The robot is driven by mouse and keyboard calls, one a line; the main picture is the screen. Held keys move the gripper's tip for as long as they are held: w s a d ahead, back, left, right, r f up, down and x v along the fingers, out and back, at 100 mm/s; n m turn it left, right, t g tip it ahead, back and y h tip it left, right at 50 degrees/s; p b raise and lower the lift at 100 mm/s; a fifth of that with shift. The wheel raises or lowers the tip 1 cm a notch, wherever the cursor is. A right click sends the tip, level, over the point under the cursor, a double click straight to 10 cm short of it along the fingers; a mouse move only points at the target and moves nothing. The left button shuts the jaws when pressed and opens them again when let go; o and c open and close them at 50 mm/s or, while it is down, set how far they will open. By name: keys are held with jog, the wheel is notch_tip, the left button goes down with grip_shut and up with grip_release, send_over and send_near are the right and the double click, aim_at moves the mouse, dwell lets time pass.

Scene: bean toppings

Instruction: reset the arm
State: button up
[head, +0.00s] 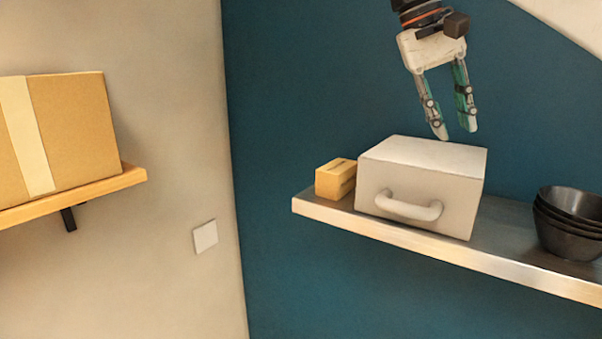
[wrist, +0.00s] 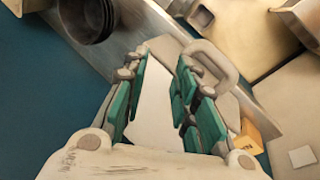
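My gripper (head: 456,136) hangs above the white box with a handle (head: 425,165), fingers pointing down. In the head view its two fingers are apart and nothing shows between them. The wrist view also shows the gripper (wrist: 167,62) with its green-padded fingers apart, the white box top below and between them. The box's handle (wrist: 208,62) shows past the fingertips. The fingertips look a little above the box top; I cannot tell the exact gap.
The box stands on a metal-edged shelf (head: 340,220). A small yellow carton (head: 336,180) is at its left, and stacked dark bowls (head: 570,222) are at its right. A cardboard box (head: 75,130) sits on a wooden shelf (head: 90,195) at the left. A blue wall (head: 300,90) stands behind.

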jog(key=s+a+f+n+t+y, duration=0.1)
jog(key=s+f+t+y, duration=0.3)
jog(key=f, duration=0.8)
jog(key=s+a+f+t+h, duration=0.1)
jog(key=s+a+f, duration=0.1)
jog(key=s+f, duration=0.75)
jog(key=s+a+f+n+t+y, duration=0.1)
jog(key=s+f+t+y, duration=0.15)
jog(key=f, duration=1.25)
notch_tip(320, 180, down, 36)
jog(key=b, duration=3.6)
jog(key=shift+r+h, duration=0.15)
jog(key=shift+h, duration=0.3)
jog(key=shift+w+d, duration=0.1)
